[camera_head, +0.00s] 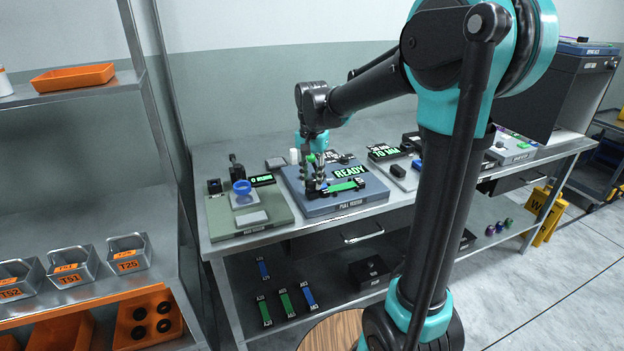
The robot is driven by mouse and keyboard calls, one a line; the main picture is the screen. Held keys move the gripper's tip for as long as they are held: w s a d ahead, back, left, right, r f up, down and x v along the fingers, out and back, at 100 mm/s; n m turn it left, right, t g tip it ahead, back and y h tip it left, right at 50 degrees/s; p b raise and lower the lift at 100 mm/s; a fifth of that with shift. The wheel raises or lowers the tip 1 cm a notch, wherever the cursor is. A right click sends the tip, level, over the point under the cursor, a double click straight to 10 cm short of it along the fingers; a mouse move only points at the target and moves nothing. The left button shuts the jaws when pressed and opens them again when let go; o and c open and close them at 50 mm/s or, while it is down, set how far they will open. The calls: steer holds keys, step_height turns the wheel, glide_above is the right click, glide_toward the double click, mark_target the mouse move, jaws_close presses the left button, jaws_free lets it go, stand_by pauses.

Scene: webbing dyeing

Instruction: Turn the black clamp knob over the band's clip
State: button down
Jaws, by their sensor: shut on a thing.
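The blue-grey pull tester (357,204) stands on the bench and its screen reads READY. A green band (345,187) with dark ends lies across its top. My gripper (313,180) points down over the band's left end, where the clamp is. Its fingers are shut on the black clamp knob there, which they mostly hide. The band's left clip is hidden behind the fingers and dark clamp parts. At this size I cannot tell how far the knob is turned.
A grey device (401,180) with small black and blue parts stands to the right. A metal shelf (75,90) with bins is at far left. Bands lie on the bench's lower shelf.

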mark_target(312, 181)
steer(key=c, duration=1.2)
jaws_free()
steer(key=shift+r, duration=0.1)
step_height(312, 181, up, 12)
steer(key=s+d+f+n+t, duration=0.2)
steer(key=s+d+f, duration=0.5)
steer(key=f, duration=0.5)
steer(key=s+d+f+n+t, duration=0.2)
steer(key=s+d+f, duration=0.4)
steer(key=s+f, duration=0.6)
steer(key=shift+d+f+n, duration=0.4)
steer(key=shift+f+n, duration=0.15)
steer(key=shift+n, duration=0.25)
